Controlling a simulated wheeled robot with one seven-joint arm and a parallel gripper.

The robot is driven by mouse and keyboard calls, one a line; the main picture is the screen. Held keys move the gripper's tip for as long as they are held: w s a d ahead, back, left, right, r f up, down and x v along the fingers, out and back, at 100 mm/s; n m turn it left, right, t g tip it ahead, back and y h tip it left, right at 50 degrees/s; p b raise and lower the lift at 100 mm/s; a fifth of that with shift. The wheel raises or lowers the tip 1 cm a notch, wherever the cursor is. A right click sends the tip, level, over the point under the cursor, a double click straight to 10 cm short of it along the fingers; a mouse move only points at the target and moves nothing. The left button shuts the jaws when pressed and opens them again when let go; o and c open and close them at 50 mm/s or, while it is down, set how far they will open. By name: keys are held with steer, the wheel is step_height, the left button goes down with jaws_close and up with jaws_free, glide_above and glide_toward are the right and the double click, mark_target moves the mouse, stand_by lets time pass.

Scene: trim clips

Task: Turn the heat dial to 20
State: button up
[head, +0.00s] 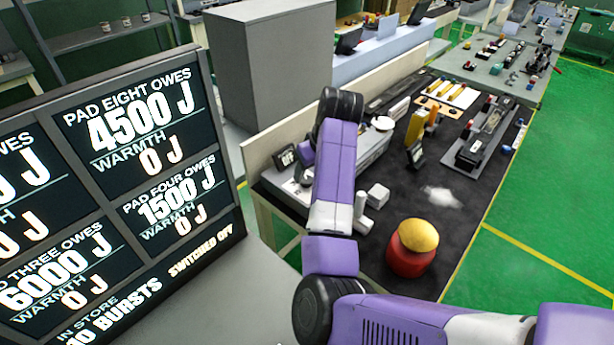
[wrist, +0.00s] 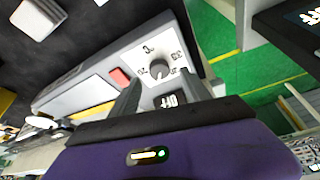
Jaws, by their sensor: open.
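The heat dial (wrist: 158,67) is a small round grey knob on the light grey face of a box in the wrist view. Printed numbers ring it, too small and tilted to read surely. Where its pointer stands is unclear. My gripper (wrist: 161,80) is open, its two dark fingers on either side of the dial's near side; I cannot tell whether they touch it. A small black display (wrist: 168,99) between the fingers shows upside-down lettering.
A red button (wrist: 120,77) sits close beside the dial. A large red base with a yellow top (head: 412,248) stands on the black table. The dark board (head: 140,130) at left reads SWITCHED OFF. Green floor lies open at right.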

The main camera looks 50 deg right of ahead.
mark_target(306, 179)
steer(key=shift+x, duration=2.2)
steer(key=shift+c, duration=0.2)
jaws_close()
